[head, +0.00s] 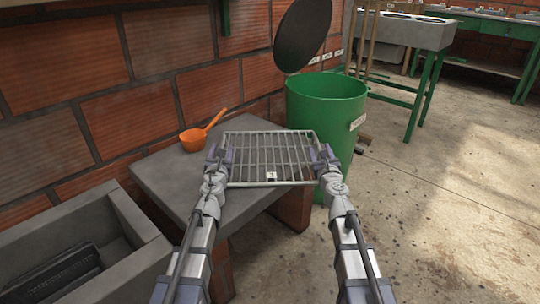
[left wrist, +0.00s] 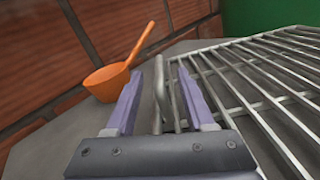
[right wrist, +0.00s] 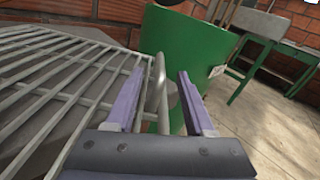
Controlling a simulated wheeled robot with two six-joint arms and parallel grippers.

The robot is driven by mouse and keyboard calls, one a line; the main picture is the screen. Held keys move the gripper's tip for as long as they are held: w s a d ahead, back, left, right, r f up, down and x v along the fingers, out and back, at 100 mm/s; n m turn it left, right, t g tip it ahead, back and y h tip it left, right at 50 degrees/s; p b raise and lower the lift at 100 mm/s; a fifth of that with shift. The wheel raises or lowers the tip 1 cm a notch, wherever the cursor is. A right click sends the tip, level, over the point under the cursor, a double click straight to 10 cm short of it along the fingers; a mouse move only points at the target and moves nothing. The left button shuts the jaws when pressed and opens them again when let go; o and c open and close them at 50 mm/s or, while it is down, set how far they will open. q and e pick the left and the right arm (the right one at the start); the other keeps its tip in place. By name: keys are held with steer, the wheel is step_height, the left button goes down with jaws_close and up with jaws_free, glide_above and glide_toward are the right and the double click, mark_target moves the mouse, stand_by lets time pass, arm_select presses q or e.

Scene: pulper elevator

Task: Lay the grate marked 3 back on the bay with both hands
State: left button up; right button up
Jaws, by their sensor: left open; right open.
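The grate marked 3 (head: 270,157) is a metal rack of parallel bars with a small white tag on its near edge, lying over the grey slab beside the wall. Its right part reaches past the slab's edge. My left gripper (head: 219,157) is open at the grate's left side; in the left wrist view its fingers stand either side of the looped side handle (left wrist: 160,88). My right gripper (head: 325,157) is open at the right side, its fingers either side of the other handle (right wrist: 158,85). Whether the fingers touch the handles I cannot tell.
An orange ladle (head: 194,138) lies on the grey slab (head: 170,181) left of the grate. A green barrel (head: 325,105) stands close behind the right side. A concrete trough (head: 139,222) holding a dark object is at the lower left. The floor at right is open.

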mark_target(224, 136)
arm_select(q)
steer(key=w, duration=0.5)
steer(key=shift+w+a, duration=0.15)
steer(key=shift+w, duration=0.2)
arm_select(e)
steer(key=w, duration=0.5)
steer(key=shift+w+a, duration=0.15)
steer(key=shift+w, duration=0.2)
arm_select(q)
jaws_close()
arm_select(e)
jaws_close()
